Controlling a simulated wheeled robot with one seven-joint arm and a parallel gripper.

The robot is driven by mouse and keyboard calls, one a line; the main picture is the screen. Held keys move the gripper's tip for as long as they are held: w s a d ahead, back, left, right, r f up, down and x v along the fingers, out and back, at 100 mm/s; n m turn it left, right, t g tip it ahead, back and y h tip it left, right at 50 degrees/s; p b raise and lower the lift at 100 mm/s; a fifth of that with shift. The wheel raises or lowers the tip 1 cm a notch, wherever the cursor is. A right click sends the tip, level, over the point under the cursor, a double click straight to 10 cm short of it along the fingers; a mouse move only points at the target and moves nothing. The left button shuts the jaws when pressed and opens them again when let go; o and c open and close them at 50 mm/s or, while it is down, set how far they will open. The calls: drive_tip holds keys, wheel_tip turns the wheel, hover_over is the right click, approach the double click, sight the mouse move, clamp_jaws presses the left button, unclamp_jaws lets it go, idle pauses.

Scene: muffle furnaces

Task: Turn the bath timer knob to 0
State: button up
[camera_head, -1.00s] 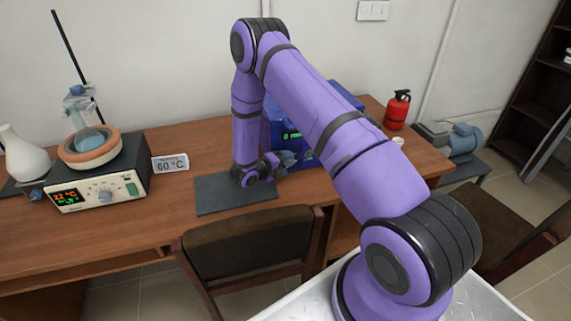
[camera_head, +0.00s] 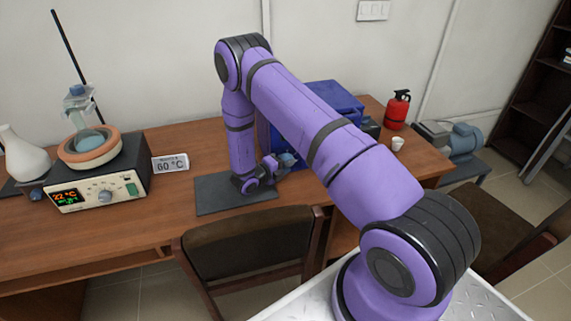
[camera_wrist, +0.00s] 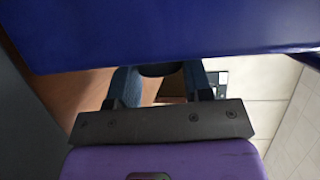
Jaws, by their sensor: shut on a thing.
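A blue box-shaped device (camera_head: 327,95) stands on the table behind my arm; its front is mostly hidden in the head view. My gripper (camera_head: 285,160) is low at its front, left of my forearm. In the wrist view the blue device (camera_wrist: 170,25) fills the top, and my gripper (camera_wrist: 160,80) is shut on a dark rounded knob (camera_wrist: 160,69) at its lower edge. The knob's marks and setting do not show. A heating bath (camera_head: 70,200) at left has a lit display and a pale front knob (camera_head: 105,197), apart from my gripper.
A grey mat (camera_head: 222,198) lies under my wrist. A sign reading 60 °C (camera_head: 170,163) stands beside the heating bath. A chair (camera_head: 250,245) is at the table's front. A white cup (camera_head: 397,144) and a red extinguisher (camera_head: 397,110) stand at right.

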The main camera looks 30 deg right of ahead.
drive_tip(key=shift+f+n+h, duration=0.25)
drive_tip(key=shift+n+h, duration=0.25)
drive_tip(key=shift+h, duration=0.7)
drive_tip(key=o, duration=0.9)
drive_tip(key=shift+a, duration=0.15)
drive_tip(key=shift+s+a+f, duration=0.1)
drive_tip(key=shift+s+a, duration=0.05)
drive_tip(key=shift+a, duration=1.05)
drive_tip(key=shift+s+a+f, duration=0.1)
drive_tip(key=shift+s+a, duration=0.05)
drive_tip(key=shift+a, duration=1.05)
drive_tip(key=shift+s+a+f, duration=0.1)
drive_tip(key=shift+s+a, duration=0.05)
drive_tip(key=shift+a, duration=1.05)
